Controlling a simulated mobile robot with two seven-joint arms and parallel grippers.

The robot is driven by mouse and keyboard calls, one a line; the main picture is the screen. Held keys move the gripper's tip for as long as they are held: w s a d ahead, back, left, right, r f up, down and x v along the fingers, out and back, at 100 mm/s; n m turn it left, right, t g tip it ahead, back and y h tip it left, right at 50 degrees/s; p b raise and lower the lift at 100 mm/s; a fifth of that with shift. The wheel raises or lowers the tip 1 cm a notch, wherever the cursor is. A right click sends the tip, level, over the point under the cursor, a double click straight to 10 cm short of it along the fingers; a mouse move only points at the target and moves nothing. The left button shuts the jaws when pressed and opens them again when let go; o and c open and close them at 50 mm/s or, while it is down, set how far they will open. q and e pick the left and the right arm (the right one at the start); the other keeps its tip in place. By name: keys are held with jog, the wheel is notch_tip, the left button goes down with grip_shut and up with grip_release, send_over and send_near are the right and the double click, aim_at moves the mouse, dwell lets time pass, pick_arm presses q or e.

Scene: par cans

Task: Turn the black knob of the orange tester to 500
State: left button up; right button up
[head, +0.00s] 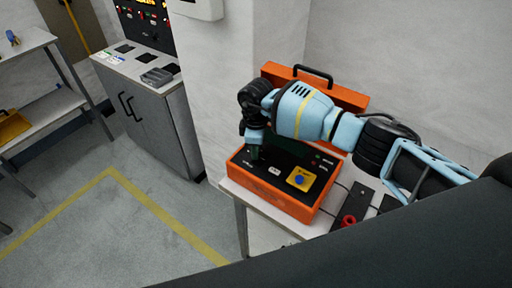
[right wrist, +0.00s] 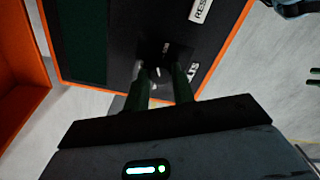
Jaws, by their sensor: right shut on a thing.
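The orange tester (head: 268,195) sits with its lid up on a small table against the wall. Its black panel also shows in the right wrist view (right wrist: 115,35). My right gripper (head: 255,152) points down at the left part of the panel. In the right wrist view my right gripper's dark green fingers (right wrist: 160,88) are shut on the black knob (right wrist: 157,71), which has a small white mark. The number the mark points to cannot be read. The blue button on its yellow plate (head: 299,180) is right of the gripper. My left gripper is not in view.
The small table (head: 232,187) carries a dark box with a red part (head: 349,219) right of the tester. A grey cabinet (head: 150,115) stands at the left, and a shelf unit (head: 38,105) is farther left. The floor with yellow lines is clear.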

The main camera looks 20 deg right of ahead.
jog(key=m, duration=0.4)
jog(key=shift+m, duration=0.9)
jog(key=o, duration=1)
jog(key=shift+r, duration=3.95)
